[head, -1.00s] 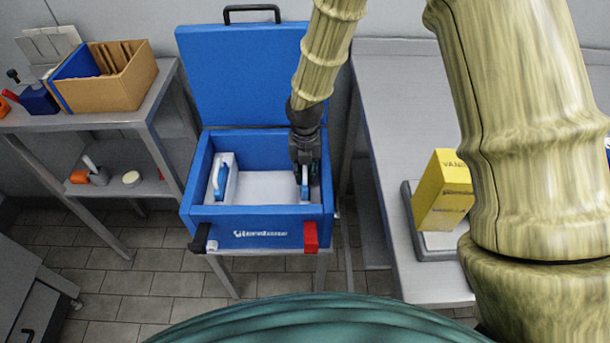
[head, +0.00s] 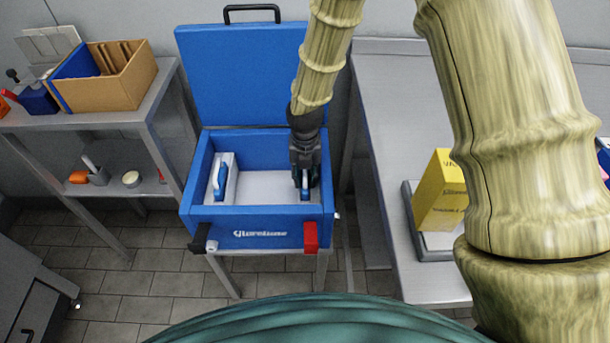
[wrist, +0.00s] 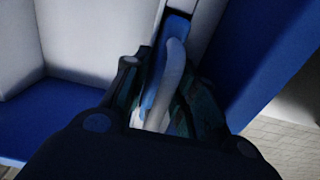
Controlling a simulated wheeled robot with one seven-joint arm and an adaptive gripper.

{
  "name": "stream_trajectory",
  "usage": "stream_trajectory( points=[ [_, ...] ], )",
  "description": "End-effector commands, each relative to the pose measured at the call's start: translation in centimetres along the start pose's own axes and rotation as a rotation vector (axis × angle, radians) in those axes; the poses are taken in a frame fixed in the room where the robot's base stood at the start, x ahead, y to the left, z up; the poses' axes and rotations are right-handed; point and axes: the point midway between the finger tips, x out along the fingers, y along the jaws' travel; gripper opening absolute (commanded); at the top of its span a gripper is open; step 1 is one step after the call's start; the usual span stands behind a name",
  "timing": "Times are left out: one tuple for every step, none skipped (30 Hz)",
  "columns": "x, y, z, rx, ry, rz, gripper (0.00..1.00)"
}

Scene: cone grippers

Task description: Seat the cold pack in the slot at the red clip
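A blue cooler box (head: 262,211) stands open with a white inside. Its red clip (head: 310,237) is at the front right. My gripper (head: 304,180) reaches down inside the right end of the box, on the red clip's side. It is shut on the handle of a cold pack, a blue and white piece (wrist: 165,80) between the fingers in the wrist view. Only a little blue of this pack (head: 304,192) shows in the head view. The slot and the pack's lower part are hidden, so I cannot tell how deep it sits.
A white pack with a blue handle (head: 219,184) stands at the box's left end. A black clip (head: 199,238) is at the front left. The raised lid (head: 240,75) stands behind. A yellow box (head: 440,195) is on the right bench; a cardboard box (head: 118,90) is at left.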

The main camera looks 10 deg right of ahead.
Motion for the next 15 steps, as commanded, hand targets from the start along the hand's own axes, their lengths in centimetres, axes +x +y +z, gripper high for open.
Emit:
stream_trajectory(
  points=[
    [-0.6, 0.0, 0.1, 0.001, -0.001, 0.001, 0.27],
    [-0.9, 0.0, 0.1, 0.001, -0.002, 0.002, 0.27],
    [-1.4, 0.1, 0.1, 0.0, -0.003, 0.002, 0.27],
    [-1.9, 0.1, 0.1, 0.0, -0.003, 0.003, 0.27],
    [-2.4, 0.1, 0.1, 0.0, -0.003, 0.003, 0.27],
    [-3.1, 0.1, 0.1, 0.0, -0.003, 0.003, 0.27],
    [-3.6, 0.1, 0.2, 0.001, -0.004, 0.003, 0.27],
    [-4.2, 0.0, 0.2, 0.001, -0.004, 0.003, 0.27],
    [-4.9, 0.0, 0.1, 0.001, -0.003, 0.003, 0.27],
    [-5.5, 0.0, 0.1, 0.001, -0.003, 0.003, 0.27],
    [-6.0, 0.1, 0.1, 0.001, -0.003, 0.004, 0.27],
    [-6.8, 0.1, 0.1, 0.0, -0.003, 0.003, 0.27],
    [-7.3, 0.0, 0.1, 0.0, -0.003, 0.003, 0.27],
    [-7.8, 0.0, 0.1, 0.001, -0.003, 0.003, 0.27],
    [-8.5, 0.0, 0.1, 0.002, -0.002, 0.002, 0.27]
  ],
)
